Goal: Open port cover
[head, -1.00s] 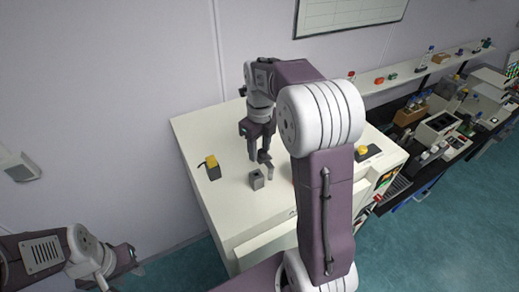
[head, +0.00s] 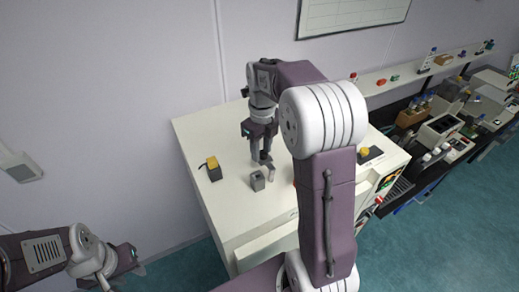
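The white machine (head: 215,211) stands against the wall with a flat pale top. A small grey block (head: 257,181) stands on this top, with a small light grey piece (head: 271,173) just to its right. I cannot tell for certain which part is the port cover. My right gripper (head: 263,163) points down over the top, its fingers close together at the light grey piece, behind the grey block. Whether the fingers grip the piece is too small to tell. My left gripper (head: 126,263) is low at the left, away from the machine; its fingers are unclear.
A black and yellow part (head: 213,168) stands on the machine top at the left, and another yellow part (head: 365,153) at the right. My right arm hides the middle of the top. A bench with instruments and a shelf (head: 410,72) run along the right.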

